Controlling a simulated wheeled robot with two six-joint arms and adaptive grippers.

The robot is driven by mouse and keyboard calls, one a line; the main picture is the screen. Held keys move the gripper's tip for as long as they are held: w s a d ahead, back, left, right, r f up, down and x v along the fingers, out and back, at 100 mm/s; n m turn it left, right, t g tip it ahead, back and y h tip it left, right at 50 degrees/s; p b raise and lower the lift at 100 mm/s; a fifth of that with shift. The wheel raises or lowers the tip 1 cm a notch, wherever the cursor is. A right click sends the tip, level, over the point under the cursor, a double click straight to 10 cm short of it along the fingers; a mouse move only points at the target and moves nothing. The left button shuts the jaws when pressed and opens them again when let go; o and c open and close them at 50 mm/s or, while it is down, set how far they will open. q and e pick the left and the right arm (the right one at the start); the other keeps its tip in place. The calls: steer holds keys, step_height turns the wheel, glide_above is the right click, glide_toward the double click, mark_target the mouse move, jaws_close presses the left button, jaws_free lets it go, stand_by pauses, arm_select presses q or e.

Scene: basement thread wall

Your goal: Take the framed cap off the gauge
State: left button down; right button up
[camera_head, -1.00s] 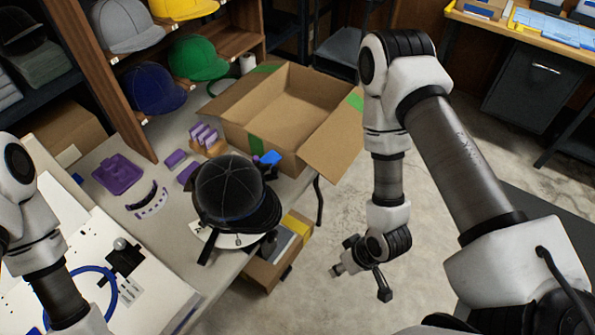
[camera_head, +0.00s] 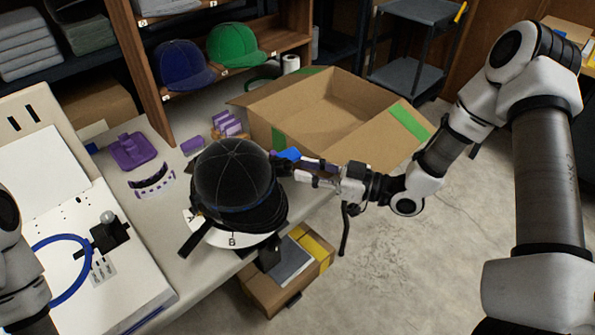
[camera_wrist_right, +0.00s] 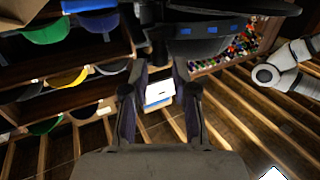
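The black cap (camera_head: 232,172) sits dome up over the gauge, near the table's front edge. A white round plate marked B (camera_head: 235,240) shows under it, and the rest of the gauge is hidden. My right gripper (camera_head: 287,169) is at the cap's right side, fingers pointing left at it. In the wrist view the two fingers (camera_wrist_right: 160,85) stand apart with a gap between them, holding nothing I can make out. A dark curved edge lies across the top of that view; I cannot tell whether the fingers touch the cap. My left gripper is out of view.
An open cardboard box (camera_head: 335,110) stands behind the right gripper. Small purple blocks (camera_head: 228,122), a purple holder (camera_head: 133,150) and a white panel with a blue ring (camera_head: 60,270) are on the table. Shelves with a blue cap (camera_head: 182,65) and a green cap (camera_head: 234,43) stand behind.

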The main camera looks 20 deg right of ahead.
mark_target(290, 162)
steer(key=x, duration=0.3)
steer(key=shift+w+a, duration=0.15)
steer(key=shift+w, duration=0.05)
jaws_close()
steer(key=shift+r+p, duration=0.4)
steer(key=shift+r, duration=0.05)
steer(key=shift+s+r+p, duration=0.25)
steer(key=shift+r+p, duration=0.85)
steer(key=shift+r, duration=0.15)
steer(key=shift+s+r+p, duration=0.25)
steer(key=shift+r+p, duration=0.8)
steer(key=shift+r, duration=0.3)
steer(key=r+p, duration=0.3)
steer(key=shift+s+d+r, duration=0.3)
steer(key=shift+r, duration=0.05)
